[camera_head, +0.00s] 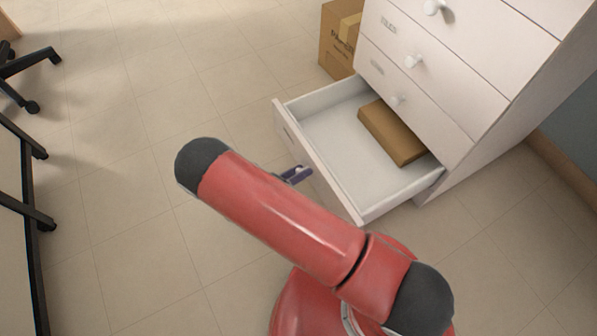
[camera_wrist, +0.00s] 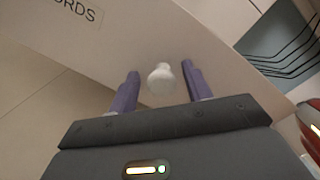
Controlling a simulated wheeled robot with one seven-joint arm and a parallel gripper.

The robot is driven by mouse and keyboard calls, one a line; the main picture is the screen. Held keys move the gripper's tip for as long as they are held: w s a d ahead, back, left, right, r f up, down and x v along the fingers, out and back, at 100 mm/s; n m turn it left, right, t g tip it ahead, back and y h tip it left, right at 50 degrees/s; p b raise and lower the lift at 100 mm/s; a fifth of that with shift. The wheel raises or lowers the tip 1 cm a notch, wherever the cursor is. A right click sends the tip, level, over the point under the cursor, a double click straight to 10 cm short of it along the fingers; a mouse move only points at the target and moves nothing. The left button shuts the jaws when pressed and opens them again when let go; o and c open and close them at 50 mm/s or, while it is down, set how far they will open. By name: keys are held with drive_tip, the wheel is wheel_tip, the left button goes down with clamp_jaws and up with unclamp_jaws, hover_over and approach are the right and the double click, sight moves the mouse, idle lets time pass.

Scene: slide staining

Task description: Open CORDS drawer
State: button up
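The CORDS drawer (camera_head: 335,143) is the lowest one showing in the white cabinet and stands pulled well out in the head view. Its front panel (camera_wrist: 190,40) fills much of the wrist view, with a label reading "ORDS" at the upper left, its first letter cut off. The drawer's white round knob (camera_wrist: 160,82) sits between the two purple fingers of my gripper (camera_wrist: 160,69). The fingers are apart, with a gap on each side of the knob. In the head view my arm hides most of my gripper; a purple finger (camera_head: 296,174) shows beside the drawer front.
A brown box (camera_head: 393,132) lies inside the drawer. The white cabinet (camera_head: 480,75) has closed drawers with white knobs above. A cardboard box (camera_head: 335,42) stands behind it. Black chair legs (camera_head: 30,65) are at the left. Tiled floor (camera_head: 130,130) left of the drawer is clear.

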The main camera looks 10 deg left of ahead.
drive_tip(key=v, duration=0.7)
drive_tip(key=shift+s+a, duration=0.25)
idle(0.5)
